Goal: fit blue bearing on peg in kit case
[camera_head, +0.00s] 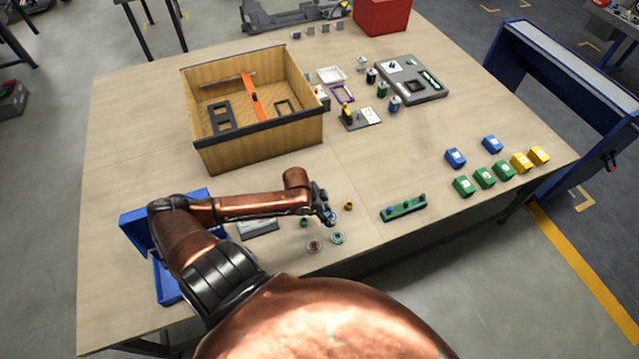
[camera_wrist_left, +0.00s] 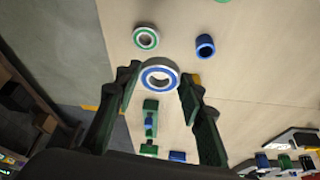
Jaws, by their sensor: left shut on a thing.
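My left gripper (camera_head: 328,215) is over the near part of the table. In the left wrist view its fingers (camera_wrist_left: 160,82) are shut on the blue bearing (camera_wrist_left: 159,75), a silver ring with a blue band and an open centre. In the head view the bearing is hard to make out at the fingertips. A blue open case (camera_head: 137,232), which looks like the kit case, lies at the table's near left. My arm covers much of it, and no peg shows in it. My right gripper is not in view.
Loose rings, one green (camera_head: 337,238) and one red (camera_head: 314,246), lie near the gripper. A grey plate (camera_head: 258,230) lies beside the case. A green block (camera_head: 404,208) stands to the right. A wooden box (camera_head: 262,140) with high walls stands behind my arm.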

